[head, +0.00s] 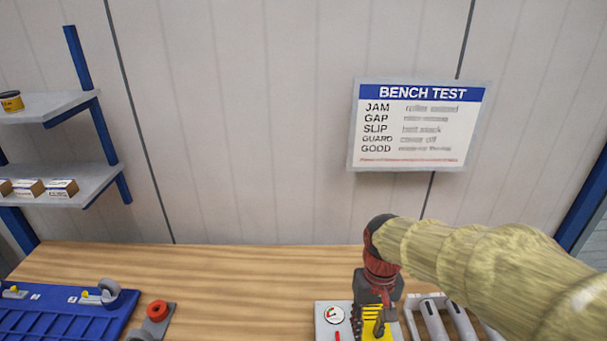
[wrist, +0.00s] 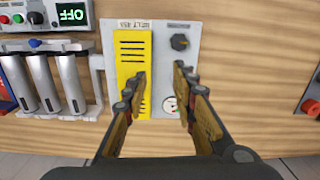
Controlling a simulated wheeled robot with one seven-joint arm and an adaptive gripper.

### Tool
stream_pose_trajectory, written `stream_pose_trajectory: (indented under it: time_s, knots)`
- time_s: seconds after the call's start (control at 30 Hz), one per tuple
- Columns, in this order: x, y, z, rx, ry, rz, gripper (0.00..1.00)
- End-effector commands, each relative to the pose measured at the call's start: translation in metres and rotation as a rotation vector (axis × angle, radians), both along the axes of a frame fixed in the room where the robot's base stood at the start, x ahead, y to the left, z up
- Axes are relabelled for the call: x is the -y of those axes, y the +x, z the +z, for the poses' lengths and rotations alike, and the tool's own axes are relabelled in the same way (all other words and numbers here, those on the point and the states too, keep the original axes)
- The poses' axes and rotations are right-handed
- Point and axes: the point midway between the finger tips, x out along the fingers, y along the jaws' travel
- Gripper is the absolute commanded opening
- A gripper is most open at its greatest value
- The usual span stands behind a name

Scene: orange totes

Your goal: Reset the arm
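My gripper (head: 370,322) is at the end of my arm, low over the bench at the lower middle right of the head view. In the wrist view my gripper (wrist: 160,78) is open, its two fingers apart with nothing held between them. Below the fingers is a light grey panel (wrist: 155,60) with a yellow slotted cover (wrist: 132,55), a dark knob (wrist: 180,42) and a small round gauge (wrist: 169,103). The left finger overlaps the cover in the picture. I cannot tell whether it touches.
White rollers (wrist: 70,85) lie beside the panel, with a small display (wrist: 72,14) behind them. At the left are a blue tray (head: 70,318) and a red button (head: 157,311). Shelves (head: 62,182) and a BENCH TEST sign (head: 420,125) are behind. The middle bench is clear.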

Motion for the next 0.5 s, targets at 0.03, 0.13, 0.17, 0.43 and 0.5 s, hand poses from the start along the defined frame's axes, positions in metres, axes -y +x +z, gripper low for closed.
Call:
stream_pose_trajectory:
  time_s: [0.03, 0.13, 0.17, 0.43, 0.5]
  knots:
    - [0.004, -0.010, 0.003, 0.034, 0.002, -0.003, 0.27]
    - [0.011, -0.029, 0.013, 0.094, 0.004, -0.008, 0.27]
    - [0.012, -0.034, 0.015, 0.113, 0.005, -0.010, 0.27]
    - [0.027, -0.082, 0.028, 0.277, 0.008, -0.031, 0.27]
    - [0.031, -0.094, 0.031, 0.320, 0.008, -0.038, 0.27]
